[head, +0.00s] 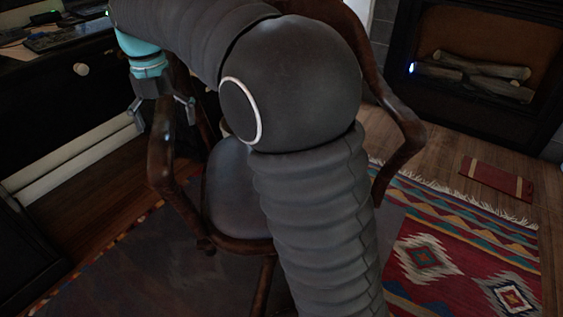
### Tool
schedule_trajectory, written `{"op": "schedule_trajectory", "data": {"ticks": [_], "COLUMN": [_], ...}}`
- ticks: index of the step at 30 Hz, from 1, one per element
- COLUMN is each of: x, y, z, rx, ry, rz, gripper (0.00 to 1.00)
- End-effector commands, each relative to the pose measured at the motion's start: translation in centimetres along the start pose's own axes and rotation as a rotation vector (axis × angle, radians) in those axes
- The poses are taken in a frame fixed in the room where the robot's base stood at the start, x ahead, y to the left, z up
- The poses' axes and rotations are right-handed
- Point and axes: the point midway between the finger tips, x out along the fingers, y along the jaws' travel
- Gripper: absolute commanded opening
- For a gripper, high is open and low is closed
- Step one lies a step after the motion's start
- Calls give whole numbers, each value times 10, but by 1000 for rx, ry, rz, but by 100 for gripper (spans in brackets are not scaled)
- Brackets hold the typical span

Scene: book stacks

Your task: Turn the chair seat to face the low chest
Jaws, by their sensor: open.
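A dark wooden armchair (405,145) with curved arms and a dark padded seat (225,190) stands in the middle of the head view. Its seat front points toward the camera and a little left; my arm hides much of the seat and back. My gripper (165,122) is open and empty, pointing down at the chair's left armrest. Its fingers appear on either side of the armrest in the picture, but I cannot tell whether they touch it. I cannot tell for sure which furniture is the low chest.
A dark desk or cabinet with a round knob (82,69) stands at upper left. Another dark piece (22,262) is at lower left. A fireplace with logs (470,75) is at upper right. A patterned rug (430,262) and a small red mat (497,178) lie on the wooden floor.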

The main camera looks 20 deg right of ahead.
Motion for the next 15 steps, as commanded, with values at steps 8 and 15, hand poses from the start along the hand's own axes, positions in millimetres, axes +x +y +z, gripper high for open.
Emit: {"op": "schedule_trajectory", "data": {"ticks": [8,15], "x": [-5,-25], "y": [0,0], "z": [0,0], "rx": [0,1], "ry": [-1,-2], "rz": [1,2], "gripper": [100,100]}}
